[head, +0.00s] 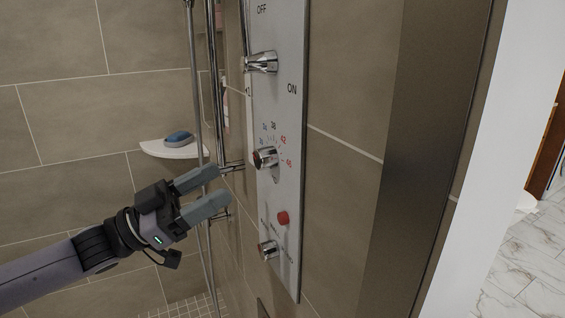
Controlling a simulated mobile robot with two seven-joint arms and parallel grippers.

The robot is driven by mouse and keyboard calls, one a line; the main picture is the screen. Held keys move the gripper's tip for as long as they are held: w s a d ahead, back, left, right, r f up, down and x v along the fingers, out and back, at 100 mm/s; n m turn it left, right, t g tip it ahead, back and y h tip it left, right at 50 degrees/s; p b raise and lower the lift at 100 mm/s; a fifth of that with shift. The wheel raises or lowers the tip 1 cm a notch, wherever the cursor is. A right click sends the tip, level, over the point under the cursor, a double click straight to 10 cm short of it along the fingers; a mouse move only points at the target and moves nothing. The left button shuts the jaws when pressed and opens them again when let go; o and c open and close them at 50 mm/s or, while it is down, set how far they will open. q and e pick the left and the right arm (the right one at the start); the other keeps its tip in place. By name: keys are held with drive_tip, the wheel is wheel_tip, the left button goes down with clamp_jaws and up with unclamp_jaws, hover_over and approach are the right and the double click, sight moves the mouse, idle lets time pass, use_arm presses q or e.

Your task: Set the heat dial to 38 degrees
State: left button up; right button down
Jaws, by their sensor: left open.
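The heat dial (266,158) is a chrome knob with a dark reddish face on a grey shower panel (293,115). Numbers in blue, black and red ring its upper side, with 38 near the top and 42 and 46 to the right. Which number the dial points at is too small to tell. My left gripper (219,188) is open and empty, to the left of the dial and a little below it, apart from it. Its two fingers point right toward the panel. My right gripper is not in view.
A chrome lever (262,62) sits above the dial between OFF and ON. A red button (283,217) and a lower knob (268,250) sit below. A vertical rail and hose (196,100) run left of the panel. A corner shelf (176,149) holds a blue soap bar (178,138).

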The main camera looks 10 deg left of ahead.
sight(256, 159)
use_arm(q)
drive_tip(key=p+x, duration=0.1)
drive_tip(key=x, duration=0.6)
drive_tip(key=shift+r, duration=0.2)
drive_tip(key=c, duration=1)
